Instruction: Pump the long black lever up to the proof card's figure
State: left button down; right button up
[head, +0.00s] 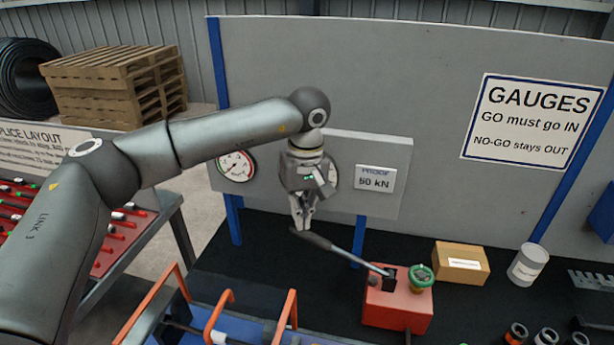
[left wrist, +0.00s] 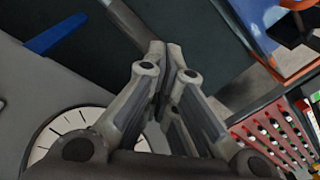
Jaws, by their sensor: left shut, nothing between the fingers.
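The long black lever (head: 345,255) slants up to the left from the red pump block (head: 398,305), its dark grip at the upper end. My left gripper (head: 302,226) points down with its fingertips just above the grip end; I cannot tell whether they touch it. Its fingers are together and empty, and they also show in the left wrist view (left wrist: 166,62). My right gripper is not in view.
A dial gauge (head: 236,165) is on the panel; another dial is partly hidden behind my left gripper. A green valve knob (head: 420,276) tops the pump. A cardboard box (head: 461,263) and white tub (head: 528,264) stand to its right. Orange hooked bars (head: 220,312) rise in front.

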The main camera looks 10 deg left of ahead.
pick_arm(q)
jog(key=shift+a+f+b, duration=0.25)
jog(key=shift+f+b, duration=0.05)
jog(key=shift+f, duration=0.25)
jog(key=shift+a+f+b, duration=0.3)
jog(key=shift+f+b, duration=0.2)
jog(key=shift+f, duration=0.15)
jog(key=shift+a+f+b, duration=0.25)
jog(key=shift+f+b, duration=0.25)
jog(key=shift+f, duration=0.15)
jog(key=shift+a+f+b, duration=0.2)
jog(key=shift+f+b, duration=0.3)
jog(key=shift+f, duration=0.25)
